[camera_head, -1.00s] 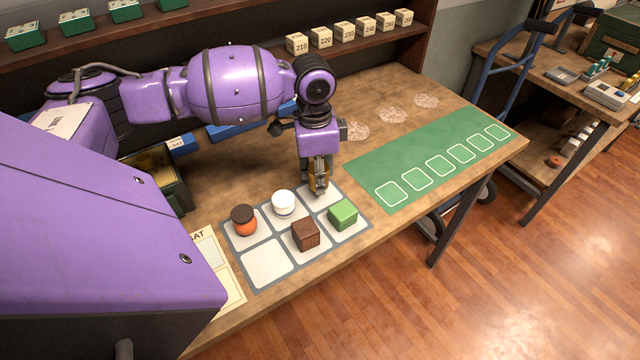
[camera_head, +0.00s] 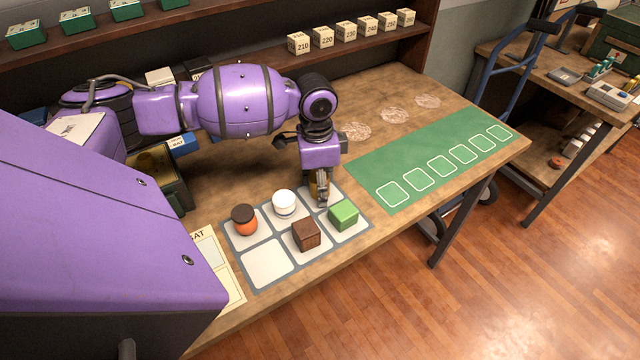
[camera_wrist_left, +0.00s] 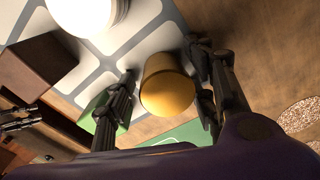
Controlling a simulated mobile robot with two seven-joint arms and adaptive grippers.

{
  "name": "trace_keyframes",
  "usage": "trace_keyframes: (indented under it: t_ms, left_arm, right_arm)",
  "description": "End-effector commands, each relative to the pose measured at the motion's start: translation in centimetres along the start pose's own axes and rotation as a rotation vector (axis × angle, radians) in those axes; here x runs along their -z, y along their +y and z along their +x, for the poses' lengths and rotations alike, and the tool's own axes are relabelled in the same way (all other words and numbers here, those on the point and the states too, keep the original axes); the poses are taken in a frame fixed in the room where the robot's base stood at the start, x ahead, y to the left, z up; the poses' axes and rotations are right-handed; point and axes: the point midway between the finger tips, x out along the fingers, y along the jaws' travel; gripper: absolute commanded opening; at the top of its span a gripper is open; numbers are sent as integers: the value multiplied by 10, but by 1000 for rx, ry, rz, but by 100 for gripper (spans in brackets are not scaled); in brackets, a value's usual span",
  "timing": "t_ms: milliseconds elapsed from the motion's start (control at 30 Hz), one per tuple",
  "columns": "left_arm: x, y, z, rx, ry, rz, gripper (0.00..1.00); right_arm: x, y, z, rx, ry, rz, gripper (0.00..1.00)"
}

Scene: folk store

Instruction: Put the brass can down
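The brass can (camera_wrist_left: 167,90) stands in the far right cell of the grey tray (camera_head: 262,287), mostly hidden by my fingers in the head view. In the left wrist view it sits between the two fingers of my left gripper (camera_wrist_left: 168,78). The fingers are spread, with a narrow gap on the can's left side; whether the right-hand finger touches it I cannot tell. In the head view my left gripper (camera_head: 320,190) points down at that cell.
The tray also holds an orange pot with a dark lid (camera_head: 244,219), a white round item (camera_head: 284,204), a brown cube (camera_head: 305,234) and a green cube (camera_head: 343,214). Its front left cell is empty. A green mat (camera_head: 405,160) with outlined squares lies to the right, empty.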

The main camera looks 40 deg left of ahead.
Motion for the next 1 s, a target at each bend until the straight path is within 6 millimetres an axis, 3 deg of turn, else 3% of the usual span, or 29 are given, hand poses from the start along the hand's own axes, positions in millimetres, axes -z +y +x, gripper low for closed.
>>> trace_keyframes:
  t_ms: [267, 367, 700, 1000]
  left_arm:
    - [0, 0, -5, 1, 0, 1, 51]
    - [1, -1, -19, 2, 2, 0, 51]
    - [1, 0, -91, 3, 3, 0, 51]
    - [0, 0, -122, 0, 0, 0, 51]
  right_arm:
    - [-2, 0, 0, 0, -2, 1, 40]
    - [1, 0, 0, 0, 1, 2, 40]
    - [7, -3, -2, 3, 7, 9, 40]
    - [6, -5, -3, 6, 3, 9, 40]
